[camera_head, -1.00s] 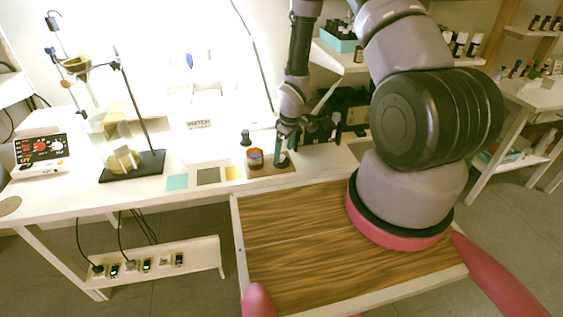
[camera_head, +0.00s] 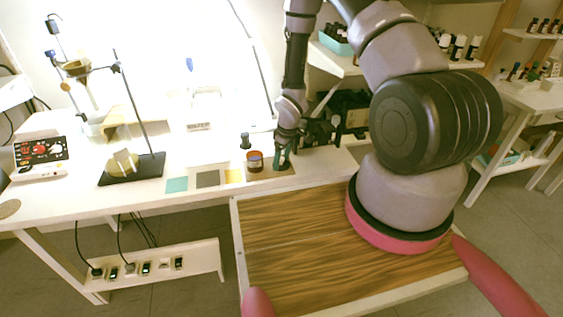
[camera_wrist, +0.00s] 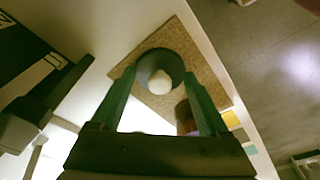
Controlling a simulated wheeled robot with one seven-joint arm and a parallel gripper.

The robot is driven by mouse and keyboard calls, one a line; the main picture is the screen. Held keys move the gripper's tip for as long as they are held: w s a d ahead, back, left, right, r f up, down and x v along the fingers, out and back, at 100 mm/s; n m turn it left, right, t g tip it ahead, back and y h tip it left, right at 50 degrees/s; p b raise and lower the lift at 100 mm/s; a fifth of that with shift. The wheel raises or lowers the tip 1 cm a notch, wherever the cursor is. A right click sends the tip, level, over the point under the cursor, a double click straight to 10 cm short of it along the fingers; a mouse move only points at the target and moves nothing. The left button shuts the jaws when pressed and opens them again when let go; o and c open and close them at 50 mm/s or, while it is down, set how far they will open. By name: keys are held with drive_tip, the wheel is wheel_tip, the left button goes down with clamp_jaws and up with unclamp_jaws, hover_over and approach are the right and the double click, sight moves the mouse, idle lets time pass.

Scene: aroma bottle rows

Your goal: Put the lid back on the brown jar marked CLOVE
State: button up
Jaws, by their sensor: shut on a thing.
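The brown jar (camera_head: 255,162) with an orange-brown label stands on the tan mat near the bench's front edge, left of my gripper. I cannot read its marking. My gripper (camera_head: 282,163) points down over the mat's right part. In the wrist view its green fingers (camera_wrist: 160,88) are shut on a round dark lid (camera_wrist: 146,66) with a pale centre. The brown jar also shows there (camera_wrist: 184,112), partly behind the right finger and apart from the lid. I cannot tell how high the lid is above the mat.
A small dark bottle (camera_head: 245,141) stands just behind the jar. Teal, grey and yellow squares (camera_head: 207,179) lie to its left. A ring stand on a black base (camera_head: 132,169) is farther left. Dark items (camera_head: 318,132) stand right of my gripper. The wooden top (camera_head: 300,235) in front is clear.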

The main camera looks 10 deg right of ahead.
drive_tip(key=r, duration=0.9)
drive_tip(key=shift+w+a+r, duration=0.1)
drive_tip(key=shift+a, duration=0.1)
drive_tip(key=shift+n, duration=0.7)
drive_tip(key=a+r, duration=0.1)
drive_tip(key=a, duration=0.2)
drive_tip(key=a+r, duration=0.1)
drive_tip(key=a, duration=0.1)
drive_tip(key=a+r, duration=0.1)
drive_tip(key=a, duration=0.2)
drive_tip(key=shift+w+a+r, duration=0.3)
drive_tip(key=shift+a+r, duration=0.05)
drive_tip(key=shift+a+f, duration=0.15)
drive_tip(key=shift+f, duration=3)
drive_tip(key=shift+f, duration=0.15)
drive_tip(key=o, duration=1.2)
